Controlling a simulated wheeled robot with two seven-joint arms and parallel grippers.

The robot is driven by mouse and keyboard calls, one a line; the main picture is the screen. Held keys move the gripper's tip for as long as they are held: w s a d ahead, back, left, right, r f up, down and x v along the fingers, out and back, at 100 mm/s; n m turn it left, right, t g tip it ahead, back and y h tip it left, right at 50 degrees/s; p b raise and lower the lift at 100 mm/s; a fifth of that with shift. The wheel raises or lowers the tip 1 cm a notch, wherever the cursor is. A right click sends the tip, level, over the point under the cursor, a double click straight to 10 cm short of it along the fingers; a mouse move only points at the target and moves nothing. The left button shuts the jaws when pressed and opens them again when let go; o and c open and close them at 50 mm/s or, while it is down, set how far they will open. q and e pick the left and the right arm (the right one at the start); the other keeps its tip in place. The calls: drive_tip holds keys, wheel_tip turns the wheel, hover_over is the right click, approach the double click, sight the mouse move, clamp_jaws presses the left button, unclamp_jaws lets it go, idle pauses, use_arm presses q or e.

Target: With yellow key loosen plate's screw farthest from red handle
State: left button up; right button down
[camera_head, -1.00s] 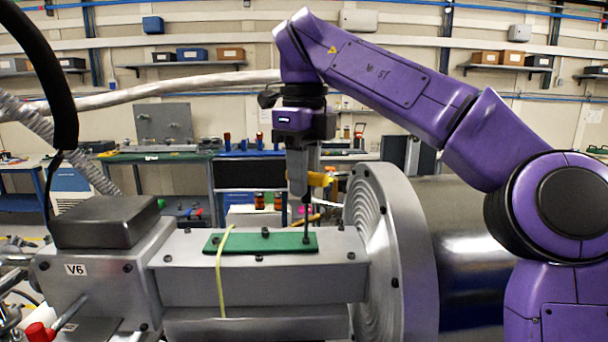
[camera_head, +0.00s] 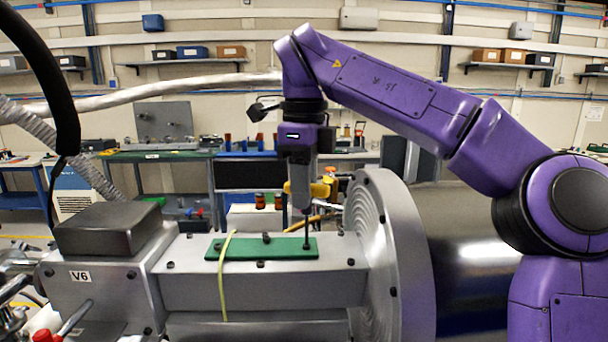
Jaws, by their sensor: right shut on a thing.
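The green plate (camera_head: 270,252) lies on top of the grey metal block, with several dark screws in and around it. A yellow-green strap (camera_head: 224,280) crosses its left part. The red handle (camera_head: 44,336) is at the bottom left, partly cut off. My right gripper (camera_head: 302,190) points down above the plate's right end and is shut on the yellow key (camera_head: 322,189). The key's dark shaft (camera_head: 307,228) hangs down to the screw at the plate's right end; whether the tip is seated in it I cannot tell. My left gripper is out of view.
A large grey flange (camera_head: 392,260) stands close to the right of the plate. A dark box (camera_head: 108,228) sits on the V6 housing at left. A black cable (camera_head: 58,90) and a ribbed hose hang at the far left. Benches and shelves stand behind.

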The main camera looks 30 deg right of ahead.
drive_tip(key=shift+r+n, duration=0.15)
drive_tip(key=shift+n, duration=0.25)
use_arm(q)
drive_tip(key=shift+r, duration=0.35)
use_arm(e)
drive_tip(key=n+p, duration=0.3)
drive_tip(key=shift+s+r+p, duration=0.1)
drive_tip(key=shift+r+p, duration=0.1)
drive_tip(key=shift+p, duration=0.1)
drive_tip(key=shift+f+n, duration=0.1)
drive_tip(key=shift+n, duration=0.3)
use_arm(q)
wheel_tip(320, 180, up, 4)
use_arm(e)
drive_tip(key=shift+f, duration=0.25)
drive_tip(key=shift+a, duration=0.1)
